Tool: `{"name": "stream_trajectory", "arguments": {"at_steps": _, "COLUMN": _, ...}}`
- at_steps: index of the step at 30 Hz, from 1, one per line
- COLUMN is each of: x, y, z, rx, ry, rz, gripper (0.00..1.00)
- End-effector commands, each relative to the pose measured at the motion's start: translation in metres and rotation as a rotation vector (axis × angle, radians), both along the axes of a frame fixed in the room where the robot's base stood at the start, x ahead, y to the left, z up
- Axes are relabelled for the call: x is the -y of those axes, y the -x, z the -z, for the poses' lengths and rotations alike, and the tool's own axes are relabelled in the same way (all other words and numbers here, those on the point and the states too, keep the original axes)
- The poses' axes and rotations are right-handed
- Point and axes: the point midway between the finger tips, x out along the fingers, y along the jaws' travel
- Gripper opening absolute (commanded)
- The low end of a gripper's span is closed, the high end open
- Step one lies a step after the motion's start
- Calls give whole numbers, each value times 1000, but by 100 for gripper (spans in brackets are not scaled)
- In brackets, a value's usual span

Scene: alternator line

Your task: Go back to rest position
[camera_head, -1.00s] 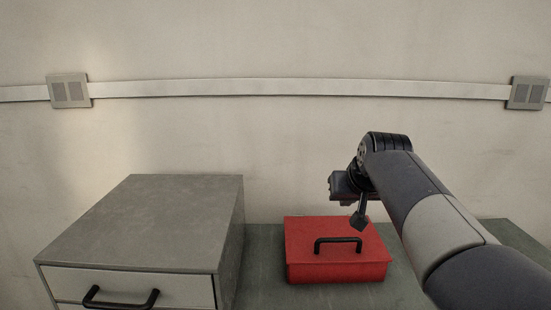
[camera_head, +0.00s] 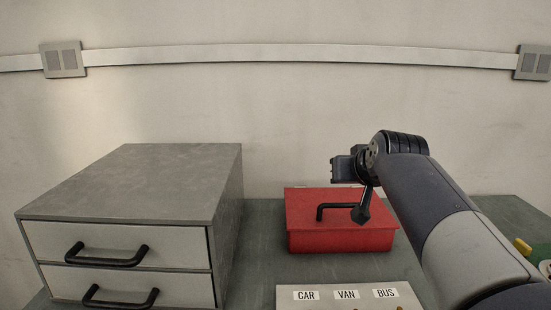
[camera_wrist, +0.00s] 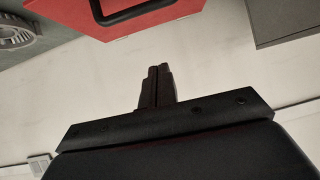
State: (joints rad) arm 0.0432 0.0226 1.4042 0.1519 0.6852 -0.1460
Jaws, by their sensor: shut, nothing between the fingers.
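My arm reaches in from the lower right in the head view. My gripper (camera_head: 361,214) shows in front of the red box, pointing down, and partly covers the box's black handle in the picture. In the wrist view my gripper (camera_wrist: 159,72) has its two fingers together with nothing between them. Both fingers point toward the pale wall there, apart from the box.
A red lidded box (camera_head: 340,236) with a black handle stands on the grey-green bench (camera_head: 262,262). A grey two-drawer cabinet (camera_head: 140,185), drawers shut, stands left. A board labelled CAR, VAN, BUS (camera_head: 343,303) lies in front. A yellow piece (camera_head: 522,246) shows at right.

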Motion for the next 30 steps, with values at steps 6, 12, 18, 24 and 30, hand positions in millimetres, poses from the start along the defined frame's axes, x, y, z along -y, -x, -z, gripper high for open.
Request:
{"name": "stream_trajectory", "arguments": {"at_steps": 6, "x": 0, "y": 3, "z": 14, "rx": 65, "ry": -2, "rz": 1, "gripper": 0}}
{"name": "stream_trajectory", "arguments": {"at_steps": 12, "x": 0, "y": 6, "z": 21, "rx": 124, "ry": -2, "rz": 3, "gripper": 0}}
{"name": "stream_trajectory", "arguments": {"at_steps": 18, "x": 1, "y": 10, "z": 27, "rx": 181, "ry": -4, "rz": 7, "gripper": 0}}
{"name": "stream_trajectory", "arguments": {"at_steps": 24, "x": 1, "y": 12, "z": 30, "rx": 220, "ry": -4, "rz": 9, "gripper": 0}}
{"name": "stream_trajectory", "arguments": {"at_steps": 30, "x": 1, "y": 13, "z": 30, "rx": 234, "ry": -3, "rz": 10, "gripper": 0}}
